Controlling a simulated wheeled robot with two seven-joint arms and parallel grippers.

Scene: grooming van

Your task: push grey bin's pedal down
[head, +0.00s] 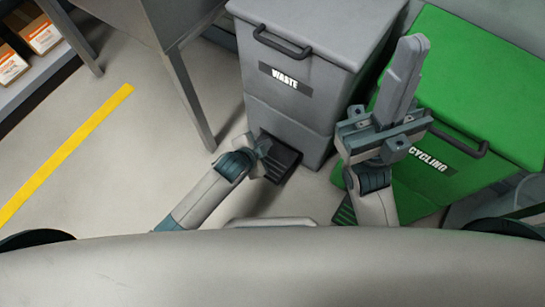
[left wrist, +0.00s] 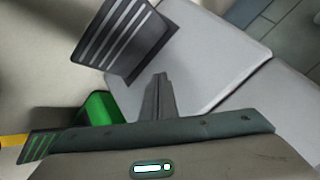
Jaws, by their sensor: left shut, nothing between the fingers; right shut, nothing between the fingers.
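The grey bin (head: 300,105), labelled WASTE, stands upright with its lid down. Its dark ribbed pedal (head: 284,165) sticks out low at the front. My left gripper (head: 265,148) is shut and empty at the pedal's left side in the head view. In the left wrist view the shut fingers (left wrist: 160,80) point toward the grey bin's face (left wrist: 215,50), just below the ribbed pedal (left wrist: 118,38). A gap shows there between fingertips and pedal plate; contact cannot be told for certain. My right gripper (head: 408,60) is shut and empty, raised in front of the green bin.
A grey table leg (head: 190,95) stands left of the grey bin. A yellow floor line (head: 65,155) crosses clear floor at the left.

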